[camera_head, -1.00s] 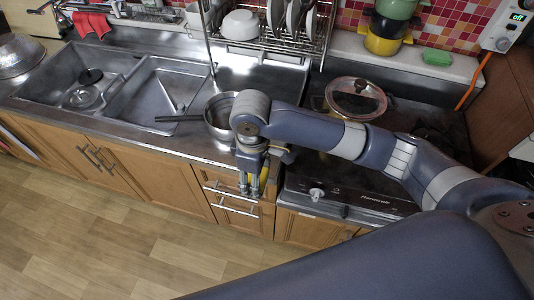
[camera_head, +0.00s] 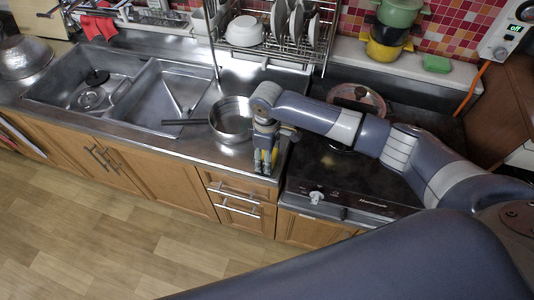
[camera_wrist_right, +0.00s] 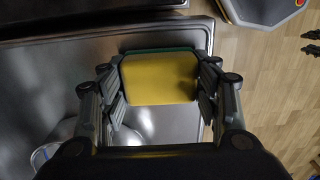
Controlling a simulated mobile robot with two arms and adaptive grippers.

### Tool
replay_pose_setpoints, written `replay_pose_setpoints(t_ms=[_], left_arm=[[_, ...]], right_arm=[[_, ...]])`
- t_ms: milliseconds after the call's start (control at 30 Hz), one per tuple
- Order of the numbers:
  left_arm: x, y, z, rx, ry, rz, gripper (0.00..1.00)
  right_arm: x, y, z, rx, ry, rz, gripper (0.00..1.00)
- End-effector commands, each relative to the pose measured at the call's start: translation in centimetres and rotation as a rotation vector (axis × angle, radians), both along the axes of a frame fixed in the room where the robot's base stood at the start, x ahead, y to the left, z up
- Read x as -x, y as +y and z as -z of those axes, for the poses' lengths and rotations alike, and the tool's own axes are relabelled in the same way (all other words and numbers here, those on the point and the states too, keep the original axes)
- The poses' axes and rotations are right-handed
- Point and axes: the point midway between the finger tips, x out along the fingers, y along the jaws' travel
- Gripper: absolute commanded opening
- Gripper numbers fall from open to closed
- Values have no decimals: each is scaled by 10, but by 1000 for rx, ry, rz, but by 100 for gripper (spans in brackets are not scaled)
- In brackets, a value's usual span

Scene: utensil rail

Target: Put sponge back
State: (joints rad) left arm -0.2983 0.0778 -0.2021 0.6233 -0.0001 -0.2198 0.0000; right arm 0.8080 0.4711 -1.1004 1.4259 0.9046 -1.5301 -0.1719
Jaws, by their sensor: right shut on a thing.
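My right gripper (camera_head: 266,161) points down above the front edge of the counter, just right of a steel saucepan. It is shut on a sponge (camera_wrist_right: 160,78), yellow with a green layer along one side. In the right wrist view the sponge sits between the two fingers. In the head view only a little yellow of the sponge shows between the fingers. A green block (camera_head: 436,63), possibly another sponge, lies on the ledge at the back right. My left gripper is not in view.
The steel saucepan (camera_head: 231,120) stands on the counter, its handle reaching left over the sink (camera_head: 170,95). A dish rack (camera_head: 270,55) with bowl and plates is behind. A lidded pan (camera_head: 357,97) sits on the dark stove at right. Stacked pots (camera_head: 388,40) stand on the ledge.

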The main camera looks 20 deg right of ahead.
Motion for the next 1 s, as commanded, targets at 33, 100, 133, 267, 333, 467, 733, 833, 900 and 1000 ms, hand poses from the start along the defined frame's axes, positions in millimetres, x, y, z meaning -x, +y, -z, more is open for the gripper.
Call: replay_pose_setpoints(t_ms=[33,100,133,267,333,467,733,833,900,1000], left_arm=[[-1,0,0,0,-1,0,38],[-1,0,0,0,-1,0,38],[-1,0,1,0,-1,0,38],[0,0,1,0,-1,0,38],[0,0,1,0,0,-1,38],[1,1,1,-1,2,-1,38],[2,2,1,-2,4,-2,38],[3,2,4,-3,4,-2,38],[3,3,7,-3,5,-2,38],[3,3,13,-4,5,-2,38]], right_arm=[[0,0,0,0,0,0,35],[0,0,0,0,0,0,35],[0,0,0,0,0,0,35],[0,0,3,-1,1,0,62],[0,0,3,0,0,0,78],[0,0,3,0,0,0,78],[0,0,0,1,-1,0,78],[-1,0,-9,-1,-3,-1,78],[-1,1,-20,-2,-4,-1,78],[-2,1,-40,-2,-5,-1,78]])
